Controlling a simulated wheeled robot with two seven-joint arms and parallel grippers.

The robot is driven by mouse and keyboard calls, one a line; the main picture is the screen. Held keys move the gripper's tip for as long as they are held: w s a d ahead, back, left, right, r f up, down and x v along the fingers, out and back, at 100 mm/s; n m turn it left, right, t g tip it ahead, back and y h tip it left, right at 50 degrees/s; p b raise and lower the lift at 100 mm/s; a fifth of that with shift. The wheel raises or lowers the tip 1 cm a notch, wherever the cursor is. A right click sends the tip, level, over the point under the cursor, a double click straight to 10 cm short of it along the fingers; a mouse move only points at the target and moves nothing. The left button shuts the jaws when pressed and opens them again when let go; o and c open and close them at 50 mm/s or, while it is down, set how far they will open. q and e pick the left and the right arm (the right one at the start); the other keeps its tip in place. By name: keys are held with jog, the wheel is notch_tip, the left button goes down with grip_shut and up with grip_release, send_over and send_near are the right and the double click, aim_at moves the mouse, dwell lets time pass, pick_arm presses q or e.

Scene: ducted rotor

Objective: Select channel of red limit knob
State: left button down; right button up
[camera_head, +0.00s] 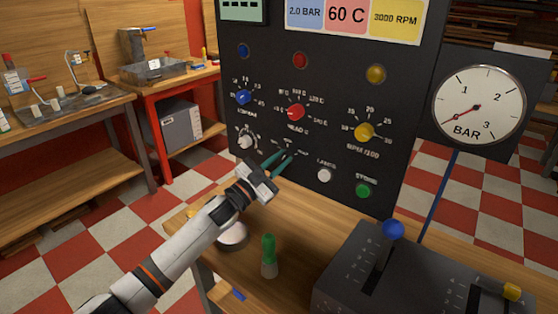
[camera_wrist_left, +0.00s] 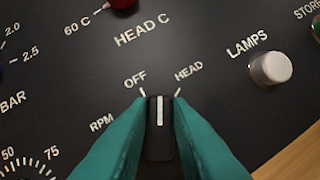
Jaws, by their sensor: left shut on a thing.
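The black selector knob (camera_wrist_left: 160,135) is between the teal fingers of my left gripper (camera_wrist_left: 160,130), which are shut on its sides. Its white pointer line points between the OFF and HEAD marks; RPM is lettered to the left. In the head view my left gripper (camera_head: 279,160) reaches the dark panel below the red limit knob, and its fingers hide the selector. The red limit knob (camera_head: 295,112), labelled HEAD C, is above; its lower edge shows in the wrist view (camera_wrist_left: 122,3). My right gripper is not in view.
A white LAMPS knob (camera_head: 324,175) and a green STORE button (camera_head: 363,190) are right of my gripper. Blue (camera_head: 243,97) and yellow (camera_head: 364,131) knobs flank the red one. Below, a lever box (camera_head: 345,270) and a green-topped object (camera_head: 268,250) stand on the bench.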

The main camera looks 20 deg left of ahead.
pick_arm(q)
jog(key=m, duration=0.2)
jog(key=m+g+h+p, duration=0.1)
jog(key=m, duration=0.1)
jog(key=shift+m+g, duration=0.3)
jog(key=shift+m, duration=0.1)
jog(key=shift+m+g+p, duration=0.45)
jog(key=shift+m+g, duration=0.15)
jog(key=shift+m, duration=0.7)
jog(key=shift+f+m, duration=0.15)
jog(key=shift+m, duration=0.15)
jog(key=c, duration=1.3)
grip_release()
